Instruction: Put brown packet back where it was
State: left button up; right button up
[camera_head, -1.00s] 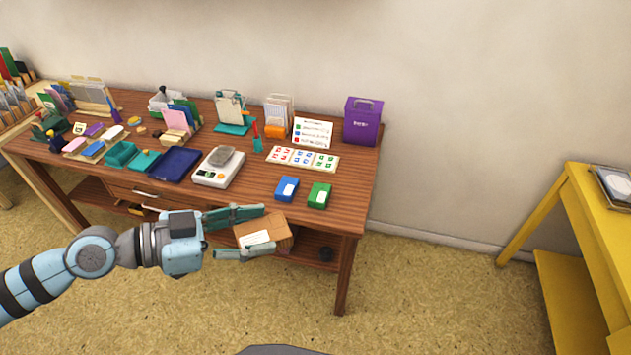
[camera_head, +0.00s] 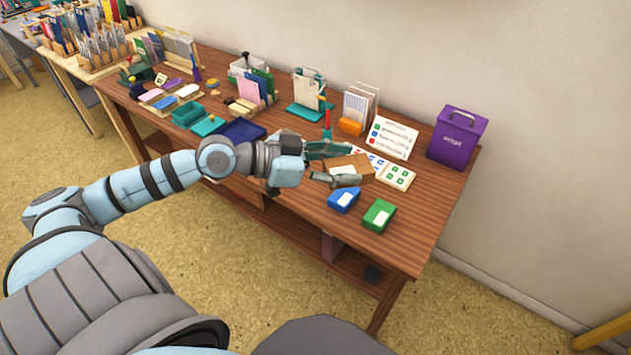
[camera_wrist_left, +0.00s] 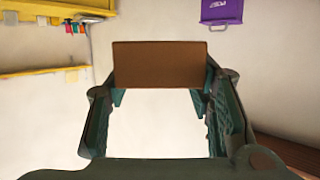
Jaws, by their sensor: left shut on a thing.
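The brown packet (camera_head: 352,166) with a white label is held in my left gripper (camera_head: 338,166), between its two teal fingers. In the head view it is over the wooden table, above the area of the stamp sheet (camera_head: 397,176) and the blue inkpad (camera_head: 344,199). In the left wrist view the packet (camera_wrist_left: 160,64) shows as a plain brown face between the fingertips. I cannot tell its exact height above the table. The kitchen-type scale seen before is hidden behind my left arm. My right gripper is not in view.
The green inkpad (camera_head: 379,215) lies right of the blue one. A purple box (camera_head: 457,139) stands at the table's back right corner, beside an instruction card (camera_head: 391,138). Card holders and a dark blue tray (camera_head: 243,131) stand further left. The table's front right part (camera_head: 415,235) is clear.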

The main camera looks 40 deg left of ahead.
pick_arm(q)
jog(key=w+a+f+n+t+y+b, duration=0.35)
jog(key=w+a+b, duration=0.2)
jog(key=a, duration=0.25)
jog(key=n+y+b, duration=0.5)
jog(key=y+b, duration=0.1)
jog(key=b, duration=0.1)
send_over(309, 187)
notch_tip(309, 187, down, 10)
notch_tip(309, 187, down, 10)
jog(key=b, duration=0.4)
jog(key=shift+w+f, duration=0.1)
jog(key=shift+f, duration=0.15)
jog(key=shift+f+m, duration=0.25)
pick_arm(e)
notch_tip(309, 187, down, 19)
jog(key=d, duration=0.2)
pick_arm(q)
jog(key=shift+r, duration=0.1)
jog(key=o, duration=1.3)
jog(key=shift+r, duration=0.15)
jog(key=p+v, duration=1.2)
jog(key=shift+f, duration=0.25)
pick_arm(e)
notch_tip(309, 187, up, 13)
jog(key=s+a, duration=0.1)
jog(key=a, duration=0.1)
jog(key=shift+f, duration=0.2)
